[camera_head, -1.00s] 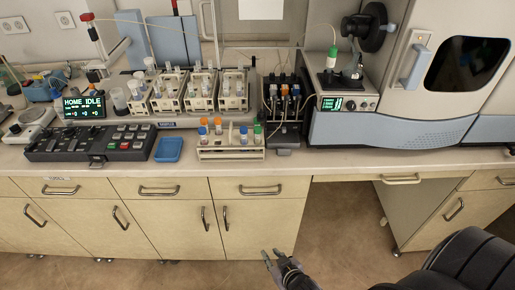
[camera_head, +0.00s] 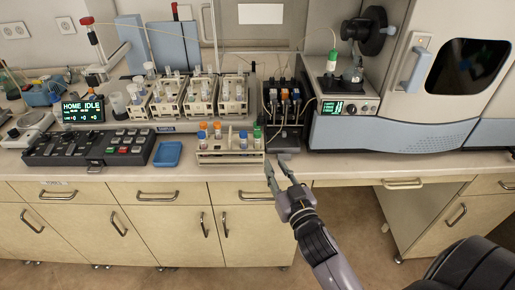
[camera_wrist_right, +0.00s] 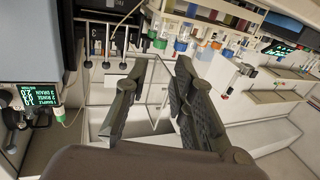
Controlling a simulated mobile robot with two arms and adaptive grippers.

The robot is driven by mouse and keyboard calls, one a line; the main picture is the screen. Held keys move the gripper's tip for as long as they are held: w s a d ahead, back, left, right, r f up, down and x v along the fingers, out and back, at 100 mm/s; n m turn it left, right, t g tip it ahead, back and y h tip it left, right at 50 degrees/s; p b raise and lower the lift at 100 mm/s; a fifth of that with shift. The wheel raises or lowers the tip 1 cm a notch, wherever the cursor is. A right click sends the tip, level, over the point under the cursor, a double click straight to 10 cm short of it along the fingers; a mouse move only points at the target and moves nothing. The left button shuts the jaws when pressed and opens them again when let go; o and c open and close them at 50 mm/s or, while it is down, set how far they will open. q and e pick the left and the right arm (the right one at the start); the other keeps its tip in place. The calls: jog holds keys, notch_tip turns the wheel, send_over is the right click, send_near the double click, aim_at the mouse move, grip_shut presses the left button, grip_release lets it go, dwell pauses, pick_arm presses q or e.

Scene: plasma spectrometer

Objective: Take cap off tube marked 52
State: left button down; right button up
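A small cream rack (camera_head: 230,157) stands at the counter's front edge in the head view. It holds several upright tubes with orange (camera_head: 203,125), blue (camera_head: 243,134) and green (camera_head: 257,132) caps. I cannot read a 52 on any tube. My right gripper (camera_head: 277,163) is open and empty, in front of the counter edge just right of the rack, with its fingers pointing toward the counter. In the right wrist view its two fingers (camera_wrist_right: 160,68) are spread with nothing between them. Capped tubes (camera_wrist_right: 180,46) show beyond the fingertips there. My left gripper is not in view.
A blue tray (camera_head: 168,154) and a black keypad panel (camera_head: 90,147) lie left of the rack. Larger tube racks (camera_head: 200,97) stand behind it. A black holder with bottles (camera_head: 284,113) and the spectrometer (camera_head: 400,137) stand to the right.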

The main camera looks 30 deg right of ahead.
jog(key=p, duration=0.1)
send_near(259, 141)
jog(key=w+r, duration=0.1)
jog(key=w, duration=0.2)
jog(key=shift+w+d+f+p, duration=0.15)
jog(key=shift+w+d+p, duration=0.1)
jog(key=shift+w, duration=0.8)
jog(key=shift+w+d+f+p, duration=0.15)
jog(key=shift+w+p, duration=0.1)
jog(key=shift+w, duration=0.85)
jog(key=shift+w+d+f+p, duration=0.15)
jog(key=shift+w+d+p, duration=0.1)
jog(key=shift+w, duration=0.8)
jog(key=shift+c, duration=0.4)
grip_shut()
